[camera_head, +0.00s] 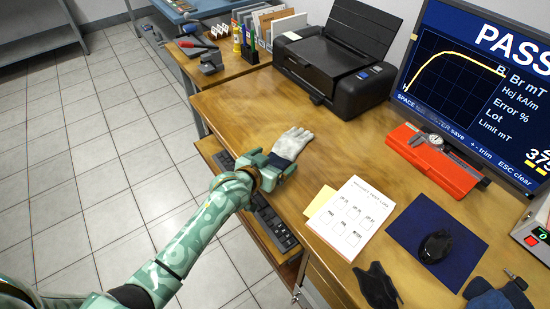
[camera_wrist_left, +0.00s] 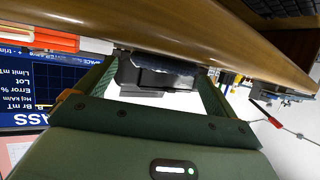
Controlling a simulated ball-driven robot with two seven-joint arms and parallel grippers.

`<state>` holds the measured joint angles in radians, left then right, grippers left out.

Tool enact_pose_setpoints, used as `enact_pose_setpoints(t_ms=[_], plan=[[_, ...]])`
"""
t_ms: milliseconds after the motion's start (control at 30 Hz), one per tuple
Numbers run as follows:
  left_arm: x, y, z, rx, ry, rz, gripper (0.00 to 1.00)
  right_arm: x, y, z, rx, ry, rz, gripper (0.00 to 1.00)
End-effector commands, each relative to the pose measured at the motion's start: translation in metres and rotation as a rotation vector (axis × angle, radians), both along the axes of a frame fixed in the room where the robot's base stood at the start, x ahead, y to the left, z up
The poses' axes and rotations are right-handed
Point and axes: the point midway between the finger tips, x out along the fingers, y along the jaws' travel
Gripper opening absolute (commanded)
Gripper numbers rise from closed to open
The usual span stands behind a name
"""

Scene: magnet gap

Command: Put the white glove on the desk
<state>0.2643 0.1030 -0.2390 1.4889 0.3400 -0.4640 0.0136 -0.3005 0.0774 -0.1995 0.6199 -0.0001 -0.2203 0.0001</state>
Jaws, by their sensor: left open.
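The white glove (camera_head: 294,140) lies on the wooden desk (camera_head: 345,140) near its front edge, fingers pointing toward the printer. Its dark blue cuff is nearest my left gripper (camera_head: 280,170). That gripper is open at the desk's front edge, right by the cuff. In the left wrist view, the glove (camera_wrist_left: 165,62) shows as a pale and dark shape beyond the open fingers, under the desk's edge in that picture. I cannot tell whether the fingers touch it.
A black printer (camera_head: 335,75) stands behind the glove. A keyboard (camera_head: 270,222) lies on a pull-out tray below the desk's edge. Papers (camera_head: 350,218), a blue mat (camera_head: 425,235) with a mouse, and a red case (camera_head: 432,162) lie to the right. The desk between glove and case is clear.

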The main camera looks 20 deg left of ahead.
Motion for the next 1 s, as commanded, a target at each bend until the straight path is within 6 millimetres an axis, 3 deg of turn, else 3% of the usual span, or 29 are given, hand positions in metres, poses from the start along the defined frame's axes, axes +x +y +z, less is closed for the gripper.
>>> enact_pose_setpoints(t_ms=[33, 200, 400, 600, 867, 1000], plan=[[-0.009, 0.003, 0.011, 0.001, -0.003, -0.001, 0.94, 0.004, -0.001, 0.009, -0.001, -0.01, 0.0, 0.36], [-0.046, 0.013, 0.029, 0.001, -0.004, -0.001, 0.94, 0.012, -0.002, 0.029, -0.002, -0.027, 0.001, 0.36], [-0.081, 0.022, 0.04, 0.0, -0.002, 0.001, 0.94, 0.016, -0.003, 0.042, -0.004, -0.038, 0.002, 0.36], [-0.094, 0.026, 0.043, 0.0, -0.002, 0.0, 0.94, 0.017, -0.003, 0.045, -0.004, -0.041, 0.002, 0.36], [-0.095, 0.026, 0.042, 0.0, -0.001, 0.0, 0.94, 0.017, -0.003, 0.045, -0.003, -0.041, 0.002, 0.36], [-0.109, 0.032, 0.022, 0.026, 0.068, 0.014, 0.94, 0.022, -0.003, 0.061, -0.003, -0.053, 0.002, 0.36]])
